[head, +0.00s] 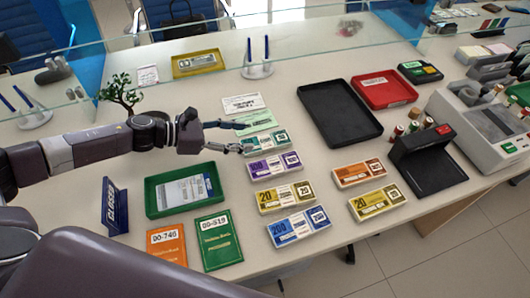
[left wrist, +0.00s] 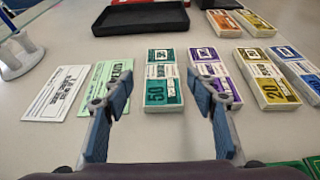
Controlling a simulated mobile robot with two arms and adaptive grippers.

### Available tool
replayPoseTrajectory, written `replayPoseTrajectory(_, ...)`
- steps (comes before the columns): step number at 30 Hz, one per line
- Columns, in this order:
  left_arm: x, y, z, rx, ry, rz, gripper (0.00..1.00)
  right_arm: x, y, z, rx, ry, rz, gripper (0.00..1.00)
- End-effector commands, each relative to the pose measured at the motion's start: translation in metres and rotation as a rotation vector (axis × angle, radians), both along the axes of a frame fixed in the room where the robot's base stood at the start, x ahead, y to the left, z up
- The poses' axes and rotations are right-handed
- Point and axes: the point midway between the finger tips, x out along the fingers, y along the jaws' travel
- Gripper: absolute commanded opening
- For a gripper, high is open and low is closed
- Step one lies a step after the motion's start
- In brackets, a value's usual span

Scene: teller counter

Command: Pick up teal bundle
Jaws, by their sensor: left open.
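The teal bundle (head: 268,141) marked 50 lies flat on the counter at the top of the left column of bundles. It also shows in the left wrist view (left wrist: 163,88), ahead of the fingers and framed between them. My left gripper (head: 259,135) reaches in from the left and is open and empty. One finger shows near the green slip and the other near the teal bundle's left end. In the left wrist view the right finger covers part of the purple bundle (left wrist: 221,68). My right gripper is not in view.
Below the teal bundle lie purple, yellow and blue bundles; orange (head: 359,172) and yellow ones lie to the right. A green slip (head: 256,121) lies just behind. A black tray (head: 339,112), a green tray (head: 151,202) and a blue sign (head: 115,206) stand around. A glass screen crosses the back.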

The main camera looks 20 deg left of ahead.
Motion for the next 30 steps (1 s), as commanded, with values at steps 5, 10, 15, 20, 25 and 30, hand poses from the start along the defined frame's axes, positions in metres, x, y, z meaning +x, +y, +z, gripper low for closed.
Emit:
replayPoseTrajectory(5, 0.002, -0.003, -0.012, -0.002, -0.001, 0.000, 0.52, -0.001, 0.000, -0.010, 0.000, 0.002, 0.000, 0.00)
replayPoseTrajectory(10, 0.011, -0.016, -0.016, -0.002, -0.001, 0.000, 0.52, -0.001, 0.000, -0.004, 0.000, 0.002, 0.000, 0.00)
replayPoseTrajectory(15, 0.018, -0.029, -0.022, -0.003, 0.000, -0.001, 0.52, -0.001, -0.001, 0.002, -0.001, 0.002, 0.000, 0.00)
replayPoseTrajectory(20, 0.029, -0.047, -0.032, -0.002, -0.001, -0.001, 0.52, -0.001, -0.003, 0.010, -0.004, 0.002, 0.001, 0.00)
replayPoseTrajectory(25, 0.037, -0.059, -0.040, -0.002, -0.001, 0.000, 0.52, -0.002, -0.004, 0.011, -0.005, 0.003, 0.001, 0.00)
replayPoseTrajectory(30, 0.039, -0.060, -0.042, -0.001, -0.001, 0.001, 0.52, -0.001, -0.005, 0.011, -0.006, 0.003, 0.000, 0.00)
